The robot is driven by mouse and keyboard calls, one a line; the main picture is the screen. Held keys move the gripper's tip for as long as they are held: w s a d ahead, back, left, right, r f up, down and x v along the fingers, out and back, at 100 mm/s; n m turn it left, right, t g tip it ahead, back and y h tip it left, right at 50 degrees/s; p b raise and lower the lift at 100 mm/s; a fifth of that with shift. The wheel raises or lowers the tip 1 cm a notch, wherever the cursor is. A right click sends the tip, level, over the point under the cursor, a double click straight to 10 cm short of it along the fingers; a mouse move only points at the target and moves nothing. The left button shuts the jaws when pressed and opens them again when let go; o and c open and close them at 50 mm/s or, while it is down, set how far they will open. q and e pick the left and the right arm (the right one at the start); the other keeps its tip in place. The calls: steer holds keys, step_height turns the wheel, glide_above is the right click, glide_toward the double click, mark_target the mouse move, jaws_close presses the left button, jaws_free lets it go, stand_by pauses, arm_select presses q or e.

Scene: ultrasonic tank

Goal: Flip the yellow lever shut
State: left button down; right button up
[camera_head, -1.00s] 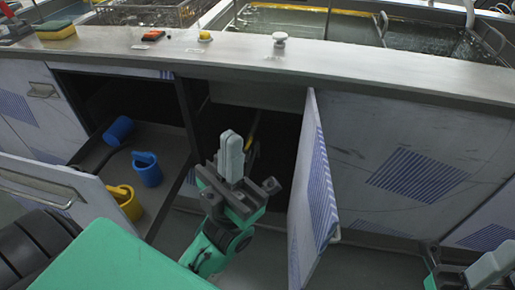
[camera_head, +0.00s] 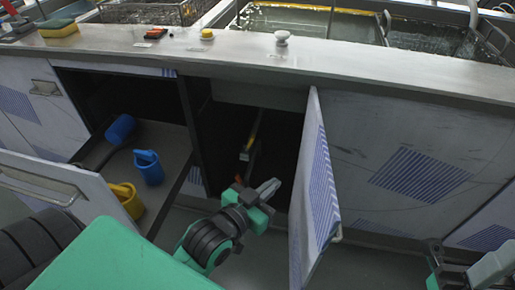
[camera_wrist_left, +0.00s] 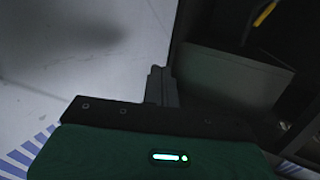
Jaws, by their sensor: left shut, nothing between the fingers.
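The yellow lever (camera_head: 253,128) is inside the dark open cabinet under the counter, slanting with its upper end leaning right. Its yellow bar also shows at the top right of the left wrist view (camera_wrist_left: 264,14). My left gripper (camera_head: 271,186) is shut and empty, in front of the cabinet opening, below and right of the lever and apart from it. Its fingers point right towards the open door. In the left wrist view its shut fingers (camera_wrist_left: 160,82) stand before the pale door. My right gripper (camera_head: 492,268) is partly in view at the lower right corner; its jaw opening is unclear.
The open cabinet door (camera_head: 314,190) with blue stripes stands close to the right of my left gripper. A blue watering can (camera_head: 148,170) and a yellow one (camera_head: 127,201) are in the left cabinet. The counter (camera_head: 350,65) runs above.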

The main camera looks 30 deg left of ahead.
arm_select(q)
steer(key=s+a+f+g+y, duration=0.2)
steer(key=s+a+f+g, duration=0.1)
steer(key=f, duration=0.3)
steer(key=s+a+f+g+y, duration=0.2)
steer(key=s+f+g, duration=0.15)
steer(key=f, duration=0.25)
steer(key=s+a+f+g+y, duration=0.1)
steer(key=s+a+f+g, duration=0.15)
steer(key=f, duration=0.35)
steer(key=w+a+m+t+y, duration=0.4)
steer(key=w+y, duration=0.3)
steer(key=w, duration=0.5)
steer(key=w+d+r+m+t, duration=0.5)
steer(key=w+d+m, duration=0.1)
steer(key=w+m, duration=0.2)
steer(key=shift+d+m+t, duration=0.3)
steer(key=shift+d+m, duration=0.05)
steer(key=shift+m, duration=0.45)
steer(key=shift+w, duration=0.1)
